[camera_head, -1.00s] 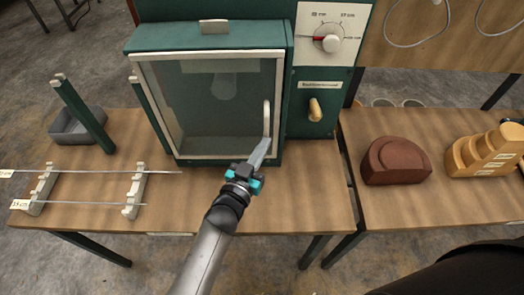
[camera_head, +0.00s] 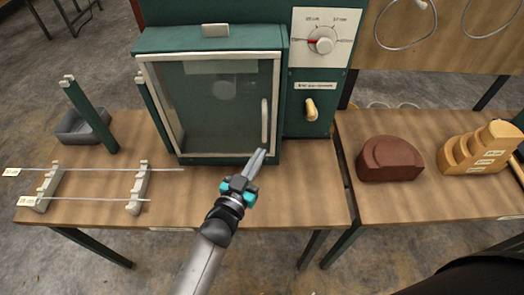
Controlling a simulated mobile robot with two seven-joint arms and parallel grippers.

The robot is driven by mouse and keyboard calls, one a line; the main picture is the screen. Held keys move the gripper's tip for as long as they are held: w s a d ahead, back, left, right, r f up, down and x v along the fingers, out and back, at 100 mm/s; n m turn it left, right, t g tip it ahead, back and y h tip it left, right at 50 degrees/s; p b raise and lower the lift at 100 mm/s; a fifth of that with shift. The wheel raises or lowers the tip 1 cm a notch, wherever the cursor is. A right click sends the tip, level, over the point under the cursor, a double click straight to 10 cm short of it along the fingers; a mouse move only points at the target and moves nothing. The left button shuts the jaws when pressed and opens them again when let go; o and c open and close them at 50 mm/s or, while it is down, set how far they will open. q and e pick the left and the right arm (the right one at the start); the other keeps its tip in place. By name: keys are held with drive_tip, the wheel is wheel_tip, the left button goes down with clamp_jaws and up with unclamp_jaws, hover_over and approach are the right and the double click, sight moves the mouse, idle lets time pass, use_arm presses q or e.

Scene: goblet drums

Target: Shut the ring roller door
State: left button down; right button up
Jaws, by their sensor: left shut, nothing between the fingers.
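The door (camera_head: 215,105) is a glass panel in a pale frame on the front of a dark green cabinet (camera_head: 210,40). A pale upright handle (camera_head: 265,122) sits near the door's right edge. The door looks flush with the cabinet front; I cannot tell if a small gap is left. My left gripper (camera_head: 260,156) is shut and empty, just below the handle by the door's lower right corner. It looks apart from the handle. My right gripper is not in view.
A dial panel (camera_head: 322,45) and a wooden knob (camera_head: 311,110) are right of the door. A brown block (camera_head: 390,160) and a stepped wooden block (camera_head: 480,150) are on the right table.

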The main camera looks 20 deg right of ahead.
use_arm(q)
drive_tip(key=s+d+v, duration=0.1)
drive_tip(key=v, duration=0.7)
drive_tip(key=s+a+f+n+g+y+b, duration=0.1)
drive_tip(key=s+a+f+g+y+b, duration=0.3)
drive_tip(key=f, duration=0.7)
drive_tip(key=s+a+f+n+y+b, duration=0.15)
drive_tip(key=a+f, duration=0.45)
drive_tip(key=f, duration=0.6)
drive_tip(key=s+a+f+n+g+y+b, duration=0.1)
drive_tip(key=s+a+f+y+b, duration=0.3)
drive_tip(key=f, duration=0.7)
drive_tip(key=s+a+f+n+g+y+b, duration=0.1)
drive_tip(key=s+a+f+g+b, duration=0.2)
drive_tip(key=s+f, duration=0.5)
drive_tip(key=s+a+f+n+g+y+b, duration=0.1)
drive_tip(key=s+a+f+g+b, duration=0.2)
drive_tip(key=s+a+f, duration=0.5)
drive_tip(key=s+f+g, duration=0.1)
drive_tip(key=s, duration=0.5)
drive_tip(key=shift+a+f+g, duration=0.25)
drive_tip(key=shift+f+g, duration=0.1)
drive_tip(key=shift+g, duration=0.05)
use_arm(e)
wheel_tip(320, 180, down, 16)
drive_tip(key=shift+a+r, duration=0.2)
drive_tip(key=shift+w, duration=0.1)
